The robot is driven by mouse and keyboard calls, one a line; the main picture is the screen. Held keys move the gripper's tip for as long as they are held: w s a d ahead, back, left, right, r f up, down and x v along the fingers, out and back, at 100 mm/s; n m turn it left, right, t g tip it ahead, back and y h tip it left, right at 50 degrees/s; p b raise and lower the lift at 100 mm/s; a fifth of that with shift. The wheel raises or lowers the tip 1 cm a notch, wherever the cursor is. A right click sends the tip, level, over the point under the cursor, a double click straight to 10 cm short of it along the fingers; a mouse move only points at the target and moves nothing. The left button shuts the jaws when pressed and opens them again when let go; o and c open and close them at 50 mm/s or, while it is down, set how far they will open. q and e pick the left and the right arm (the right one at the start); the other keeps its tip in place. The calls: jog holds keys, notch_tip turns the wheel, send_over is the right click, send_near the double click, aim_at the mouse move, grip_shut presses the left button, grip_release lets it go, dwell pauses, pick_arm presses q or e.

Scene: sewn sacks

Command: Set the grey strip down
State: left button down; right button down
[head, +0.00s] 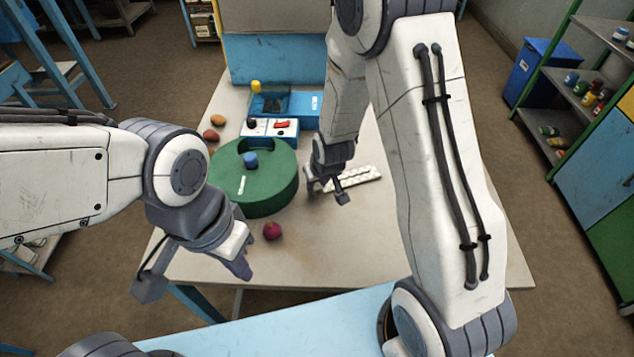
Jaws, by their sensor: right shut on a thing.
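The grey strip (358,178), pale and long with a bumpy upper face, is near the middle of the table, right of the green round drum (262,199). My right gripper (328,191) is at the strip's left end and is shut on it; the gripper hides that end. I cannot tell whether the strip touches the table.
A dark red round thing (272,231) lies in front of the drum. A blue piece (250,159) and a small white piece (241,185) are on the drum. A blue box with a red piece (283,127) stands behind it. The table's front right (345,250) is clear.

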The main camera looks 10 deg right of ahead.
jog(key=shift+f, duration=0.2)
jog(key=c, duration=0.6)
grip_release()
jog(key=shift+r, duration=0.15)
